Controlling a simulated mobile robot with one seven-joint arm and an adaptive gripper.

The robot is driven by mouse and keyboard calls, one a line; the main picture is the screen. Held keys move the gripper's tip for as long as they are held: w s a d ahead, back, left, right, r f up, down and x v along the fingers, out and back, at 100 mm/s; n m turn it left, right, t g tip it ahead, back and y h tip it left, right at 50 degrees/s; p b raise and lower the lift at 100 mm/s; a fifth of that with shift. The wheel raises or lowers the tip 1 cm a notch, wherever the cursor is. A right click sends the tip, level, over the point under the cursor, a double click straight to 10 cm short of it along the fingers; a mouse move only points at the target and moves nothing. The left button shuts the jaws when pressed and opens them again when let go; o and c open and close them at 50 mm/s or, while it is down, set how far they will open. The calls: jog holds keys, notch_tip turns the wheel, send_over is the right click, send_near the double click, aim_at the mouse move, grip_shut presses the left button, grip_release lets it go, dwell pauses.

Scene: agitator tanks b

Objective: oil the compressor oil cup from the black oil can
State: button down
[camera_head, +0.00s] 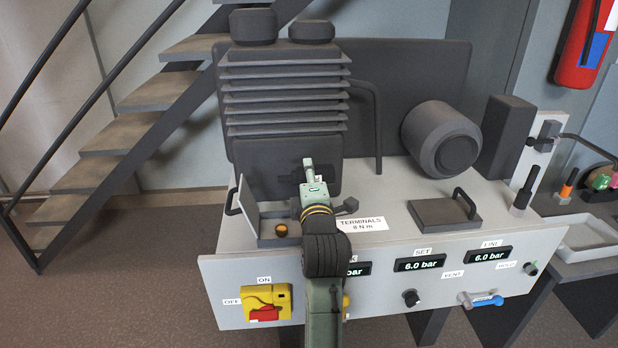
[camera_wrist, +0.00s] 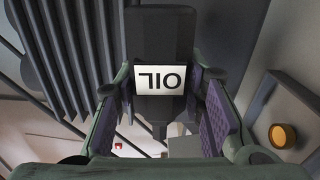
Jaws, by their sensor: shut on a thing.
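My gripper (camera_head: 313,182) is in front of the dark compressor block (camera_head: 285,150). In the wrist view, the black oil can (camera_wrist: 160,40) with a white OIL label sits between the two fingers of my gripper (camera_wrist: 160,100), which is shut on it. The label reads upside down there. In the head view the can is hard to tell from the dark compressor behind it.
A raised pale plate (camera_head: 244,205) stands left of the amber piece. A TERMINALS label (camera_head: 361,224) lies to the right. The front panel carries a yellow and red switch (camera_head: 265,303). A flat handled cover (camera_head: 444,214) and a motor (camera_head: 440,138) are further right.

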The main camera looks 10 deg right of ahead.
jog(key=m+p, duration=0.1)
jog(key=m, duration=0.2)
jog(key=shift+r, duration=0.1)
jog(key=shift+m, duration=1.1)
jog(key=shift+p, duration=0.35)
jog(key=m+p, duration=0.1)
jog(key=m, duration=0.1)
jog(key=shift+m, duration=1.5)
jog(key=m, duration=0.5)
